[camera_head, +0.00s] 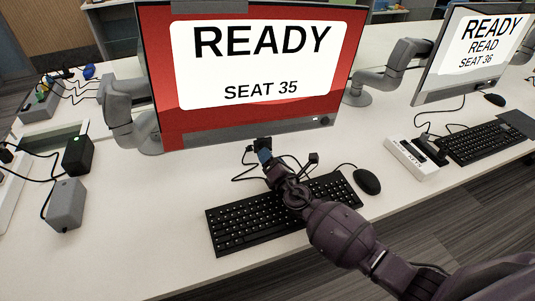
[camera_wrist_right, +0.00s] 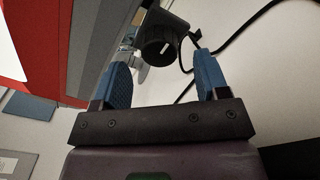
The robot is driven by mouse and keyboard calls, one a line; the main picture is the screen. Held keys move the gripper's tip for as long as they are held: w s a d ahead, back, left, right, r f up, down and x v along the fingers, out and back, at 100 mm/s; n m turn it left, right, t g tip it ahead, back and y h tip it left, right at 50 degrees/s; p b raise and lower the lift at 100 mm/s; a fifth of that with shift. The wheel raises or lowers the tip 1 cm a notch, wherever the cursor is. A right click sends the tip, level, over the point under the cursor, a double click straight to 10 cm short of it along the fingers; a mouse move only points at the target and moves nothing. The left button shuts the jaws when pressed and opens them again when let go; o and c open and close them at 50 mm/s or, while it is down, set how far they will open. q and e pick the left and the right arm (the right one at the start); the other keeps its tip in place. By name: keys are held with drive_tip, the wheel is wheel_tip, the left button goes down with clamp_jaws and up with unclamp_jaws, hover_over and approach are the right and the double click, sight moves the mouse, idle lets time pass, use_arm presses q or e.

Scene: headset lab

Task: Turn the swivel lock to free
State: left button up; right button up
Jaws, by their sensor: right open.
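A black round knob with a short white mark (camera_wrist_right: 158,44), which looks like the swivel lock, shows ahead of my right gripper (camera_wrist_right: 162,62) in the wrist view. My right gripper is open, with its two blue fingers apart and nothing between them. The knob lies just beyond the fingertips, roughly between them; I cannot tell if they touch. In the head view a black part (camera_head: 263,142) stands below the red READY monitor (camera_head: 160,100), just past the right gripper (camera_head: 265,156). The mark's setting is too small to read. My left gripper is not in view.
A black keyboard (camera_head: 235,224) lies under my right arm, with a mouse (camera_head: 367,181) to its right. Thin black cables (camera_head: 243,178) lie around the gripper. A white strip (camera_head: 408,160) stands further right. Adapters (camera_head: 66,203) are at the left; the desk (camera_head: 150,225) between is clear.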

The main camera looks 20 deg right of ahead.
drive_tip(key=shift+w+f, duration=0.1)
drive_tip(key=shift+w, duration=0.55)
drive_tip(key=shift+w+a, duration=0.15)
drive_tip(key=shift+w, duration=0.65)
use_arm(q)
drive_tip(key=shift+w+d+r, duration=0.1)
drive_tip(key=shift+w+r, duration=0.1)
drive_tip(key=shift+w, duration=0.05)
use_arm(e)
drive_tip(key=c, duration=0.9)
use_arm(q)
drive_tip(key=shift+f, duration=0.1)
